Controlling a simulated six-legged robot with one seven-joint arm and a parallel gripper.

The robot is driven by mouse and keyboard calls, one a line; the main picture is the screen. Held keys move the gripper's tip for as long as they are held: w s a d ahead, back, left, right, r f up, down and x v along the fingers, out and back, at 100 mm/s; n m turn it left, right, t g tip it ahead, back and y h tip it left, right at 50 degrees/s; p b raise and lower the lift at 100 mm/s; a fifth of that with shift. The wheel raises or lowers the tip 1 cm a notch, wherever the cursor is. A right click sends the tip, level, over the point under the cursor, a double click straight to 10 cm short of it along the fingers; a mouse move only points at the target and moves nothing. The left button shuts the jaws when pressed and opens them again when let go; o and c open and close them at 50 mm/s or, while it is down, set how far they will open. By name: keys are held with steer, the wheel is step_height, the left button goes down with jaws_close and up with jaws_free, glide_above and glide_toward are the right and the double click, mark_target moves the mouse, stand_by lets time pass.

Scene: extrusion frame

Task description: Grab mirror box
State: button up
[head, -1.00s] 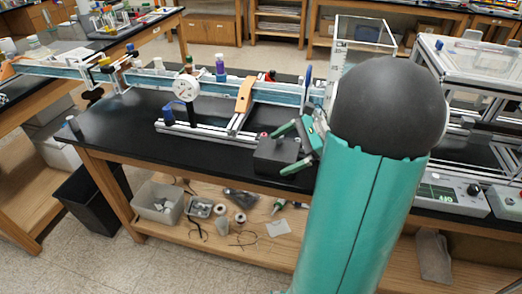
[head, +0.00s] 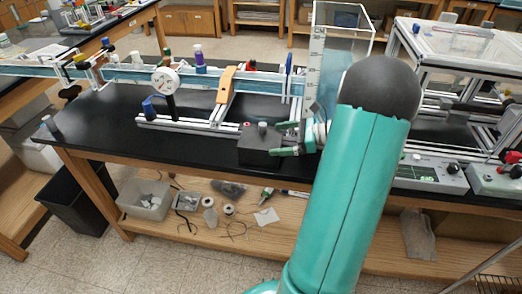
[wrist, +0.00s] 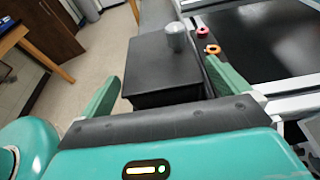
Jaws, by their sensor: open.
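The mirror box, a black box (head: 258,152) with a silver knob on top, sits near the front edge of the black bench top. It also shows in the wrist view (wrist: 158,68), straight ahead. My gripper (head: 277,139) is at the right side of the box in the head view, with its green fingers open. In the wrist view my gripper (wrist: 162,75) has one finger on each side of the near end of the box, with a gap at the left. Whether the right finger touches the box I cannot tell.
A metal rail frame (head: 185,124) with a white dial (head: 165,80) stands behind and left of the box. A clear enclosure (head: 455,45) stands at the right. Two small knobs, one red (wrist: 204,31) and one orange (wrist: 212,49), lie close to the right finger.

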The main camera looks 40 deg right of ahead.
mark_target(270, 139)
steer(key=x, duration=0.5)
steer(key=shift+a+f, duration=0.15)
steer(key=c, duration=0.9)
steer(key=shift+o, duration=0.2)
